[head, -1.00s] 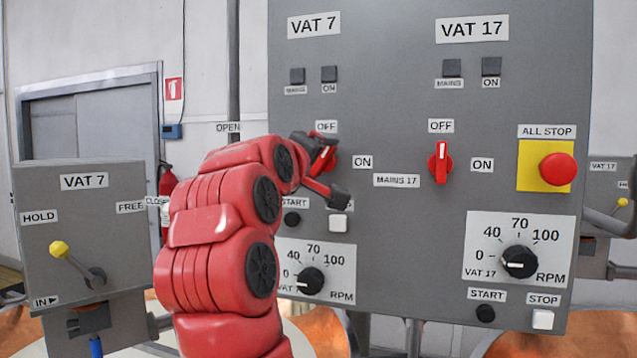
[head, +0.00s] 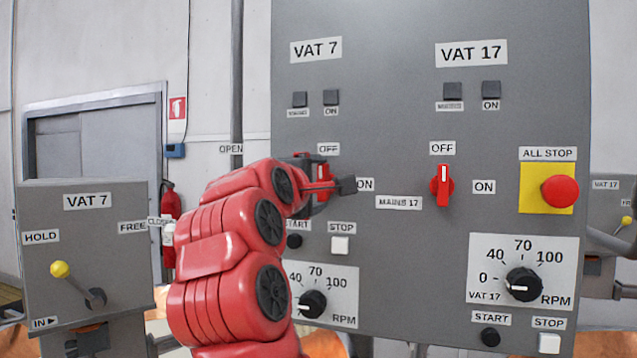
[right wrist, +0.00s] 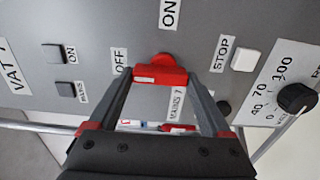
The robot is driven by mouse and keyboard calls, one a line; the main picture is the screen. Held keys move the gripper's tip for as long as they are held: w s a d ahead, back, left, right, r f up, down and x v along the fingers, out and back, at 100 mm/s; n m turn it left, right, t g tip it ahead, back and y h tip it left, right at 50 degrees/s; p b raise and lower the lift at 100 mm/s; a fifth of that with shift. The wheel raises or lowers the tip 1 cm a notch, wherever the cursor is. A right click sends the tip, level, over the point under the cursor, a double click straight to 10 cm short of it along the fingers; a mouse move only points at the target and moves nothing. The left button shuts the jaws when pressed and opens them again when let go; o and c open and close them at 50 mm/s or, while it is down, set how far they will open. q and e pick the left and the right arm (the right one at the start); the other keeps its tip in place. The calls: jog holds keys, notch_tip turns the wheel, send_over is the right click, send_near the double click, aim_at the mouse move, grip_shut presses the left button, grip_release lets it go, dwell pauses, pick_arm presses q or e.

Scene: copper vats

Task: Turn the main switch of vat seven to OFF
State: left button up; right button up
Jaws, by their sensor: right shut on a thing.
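The vat 7 main switch (head: 323,174) is a red knob with a white mark, on the grey panel under the VAT 7 label (head: 316,49). My right gripper (head: 327,182) is shut on it and partly hides it in the head view. In the right wrist view the switch (right wrist: 160,75) sits between the two fingers, its white-marked end on the side of the OFF label (right wrist: 119,61). In the head view the mark stands about upright, below the OFF label (head: 329,149). The ON label (head: 365,184) is to the right. My left gripper is out of view.
The similar red vat 17 switch (head: 442,185) is to the right, pointing up at its OFF. A red all-stop button (head: 560,191) is farther right. Start and stop buttons and a speed dial (head: 313,304) are below my gripper. A yellow-knobbed lever (head: 60,269) stands left.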

dwell(0.4)
jog(key=o, duration=1.2)
jog(key=shift+c, duration=0.2)
jog(key=shift+a, duration=0.1)
jog(key=v, duration=1.7)
jog(key=shift+s+b, duration=0.2)
jog(key=shift+b, duration=0.15)
